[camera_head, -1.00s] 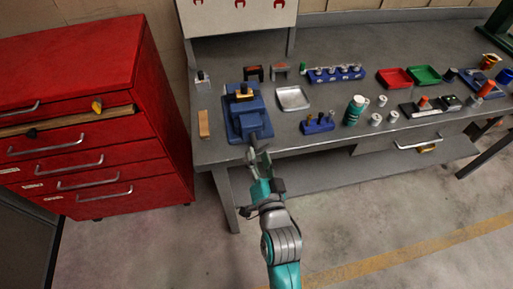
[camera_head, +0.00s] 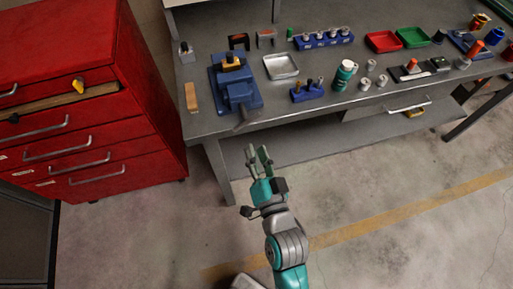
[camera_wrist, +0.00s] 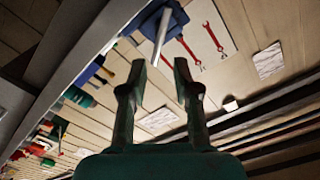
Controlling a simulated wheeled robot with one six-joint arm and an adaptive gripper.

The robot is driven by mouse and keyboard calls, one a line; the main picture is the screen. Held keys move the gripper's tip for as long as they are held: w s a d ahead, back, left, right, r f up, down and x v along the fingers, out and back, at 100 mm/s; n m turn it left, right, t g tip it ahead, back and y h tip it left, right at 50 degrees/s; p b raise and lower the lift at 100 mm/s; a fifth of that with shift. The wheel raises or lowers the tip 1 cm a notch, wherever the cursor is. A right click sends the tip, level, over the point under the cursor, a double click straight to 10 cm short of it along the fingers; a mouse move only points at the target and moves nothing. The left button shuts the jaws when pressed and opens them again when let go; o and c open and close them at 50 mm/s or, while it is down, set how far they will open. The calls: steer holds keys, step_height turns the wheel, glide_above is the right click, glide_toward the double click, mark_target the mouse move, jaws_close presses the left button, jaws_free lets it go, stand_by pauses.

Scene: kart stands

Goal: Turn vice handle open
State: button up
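The blue vice (camera_head: 235,92) stands at the front left edge of the grey workbench, with a yellowish block on top. Its grey handle (camera_head: 241,123) sticks out at the bench's front edge. In the wrist view, the vice's blue underside (camera_wrist: 168,17) and the metal handle bar (camera_wrist: 160,38) show beyond the fingertips. My gripper (camera_head: 259,151) is in front of the bench, below and slightly right of the handle in the head view, with a gap between them. Its two fingers also show spread in the wrist view (camera_wrist: 163,65), with nothing between them.
A red drawer cabinet (camera_head: 75,85) stands left of the workbench (camera_head: 190,125). A wooden block (camera_head: 191,97) lies left of the vice and a metal tray (camera_head: 281,66) right of it. A blue tool holder (camera_head: 307,92) and green bottle (camera_head: 344,75) are further right. The floor in front is clear.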

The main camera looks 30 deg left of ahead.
mark_target(243, 112)
steer(key=a+r+n, duration=0.1)
steer(key=n, duration=0.1)
steer(key=s+a+r+n+g+h, duration=0.1)
steer(key=a+r+n, duration=0.1)
steer(key=n, duration=0.1)
steer(key=s+a+r+n, duration=0.1)
steer(key=a+n, duration=0.1)
steer(key=shift+r+n+g, duration=0.3)
steer(key=shift+r, duration=0.1)
jaws_close()
step_height(243, 112, up, 5)
steer(key=d+n+t+h, duration=0.1)
steer(key=n+h, duration=0.3)
steer(key=w+a+f+h, duration=0.1)
steer(key=w+a+f, duration=0.1)
steer(key=w+f, duration=0.3)
steer(key=shift+w+f+n+t, duration=0.3)
steer(key=shift+w+f, duration=0.05)
steer(key=shift+w, duration=1.25)
